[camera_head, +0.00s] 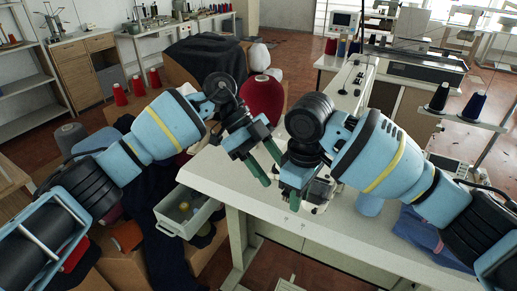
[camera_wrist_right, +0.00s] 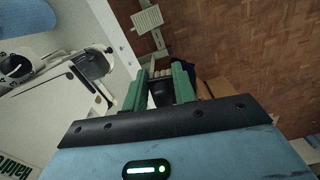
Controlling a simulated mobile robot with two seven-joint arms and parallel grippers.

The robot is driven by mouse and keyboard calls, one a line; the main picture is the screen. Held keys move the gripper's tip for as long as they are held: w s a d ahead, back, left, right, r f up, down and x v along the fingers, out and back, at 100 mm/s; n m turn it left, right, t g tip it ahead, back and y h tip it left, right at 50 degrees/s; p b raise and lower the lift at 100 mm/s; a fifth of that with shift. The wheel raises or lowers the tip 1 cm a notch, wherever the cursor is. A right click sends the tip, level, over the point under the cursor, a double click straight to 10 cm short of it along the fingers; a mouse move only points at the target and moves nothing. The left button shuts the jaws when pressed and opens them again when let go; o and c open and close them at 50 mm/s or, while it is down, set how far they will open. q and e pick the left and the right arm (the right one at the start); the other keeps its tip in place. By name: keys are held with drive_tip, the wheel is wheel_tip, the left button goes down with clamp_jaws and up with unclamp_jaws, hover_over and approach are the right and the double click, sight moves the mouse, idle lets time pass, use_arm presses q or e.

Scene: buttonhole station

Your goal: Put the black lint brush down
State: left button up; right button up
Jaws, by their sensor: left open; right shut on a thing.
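My right gripper (camera_head: 291,193) is over the front edge of the white table. In the right wrist view its green fingers (camera_wrist_right: 161,88) are shut on a black thing, which I take for the black lint brush (camera_wrist_right: 162,93). Only a short dark part shows between the fingers; I cannot make the brush out in the head view. My left gripper (camera_head: 265,164) is open and empty, to the left of the right one and slightly higher, its green fingers pointing down.
The white table (camera_head: 330,232) carries a sewing machine (camera_head: 322,190) close behind the right gripper, and a folded blue cloth (camera_head: 425,235) at right. An open pale drawer (camera_head: 166,224) with small things juts out at left. The table front between drawer and cloth is clear.

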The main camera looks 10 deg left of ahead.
use_arm(q)
drive_tip(key=shift+x, duration=2.85)
drive_tip(key=shift+r, duration=0.1)
drive_tip(key=c, duration=1)
drive_tip(key=shift+c, duration=0.2)
use_arm(e)
drive_tip(key=o, duration=1)
drive_tip(key=shift+r, duration=0.1)
wheel_tip(320, 180, up, 12)
